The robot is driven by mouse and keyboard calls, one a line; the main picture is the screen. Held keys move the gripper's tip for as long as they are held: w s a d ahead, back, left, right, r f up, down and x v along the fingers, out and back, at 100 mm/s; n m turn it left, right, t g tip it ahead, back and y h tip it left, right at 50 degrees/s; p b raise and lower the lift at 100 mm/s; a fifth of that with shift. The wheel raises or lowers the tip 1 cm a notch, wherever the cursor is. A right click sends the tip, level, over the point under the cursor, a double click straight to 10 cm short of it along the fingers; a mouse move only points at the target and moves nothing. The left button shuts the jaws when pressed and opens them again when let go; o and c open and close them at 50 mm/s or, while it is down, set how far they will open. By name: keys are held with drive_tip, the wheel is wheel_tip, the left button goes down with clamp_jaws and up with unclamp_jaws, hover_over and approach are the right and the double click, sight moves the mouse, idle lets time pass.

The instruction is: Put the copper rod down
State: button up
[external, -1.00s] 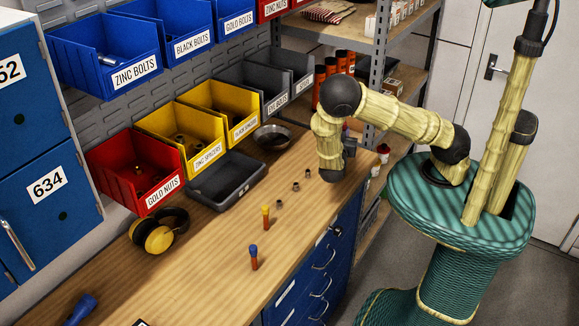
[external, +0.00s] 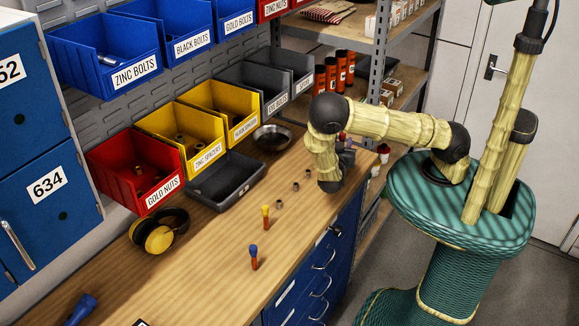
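My gripper (external: 346,156) is a small dark shape at the end of my bent arm, over the far right part of the wooden bench (external: 215,275). My wrist partly hides it, and I cannot tell whether its fingers are open or shut. I cannot make out a copper rod in it. Two short orange-brown rods stand upright on the bench, well to the left of my gripper and apart from it. I cannot tell whether either is copper.
A dark tray (external: 226,186), a round bowl (external: 272,138) and yellow ear defenders (external: 159,238) sit along the back. Labelled bins (external: 140,172) hang behind.

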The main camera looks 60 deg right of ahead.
drive_tip(key=shift+s, duration=0.1)
drive_tip(key=shift+r, duration=0.2)
drive_tip(key=b+v, duration=0.4)
drive_tip(key=v, duration=0.8)
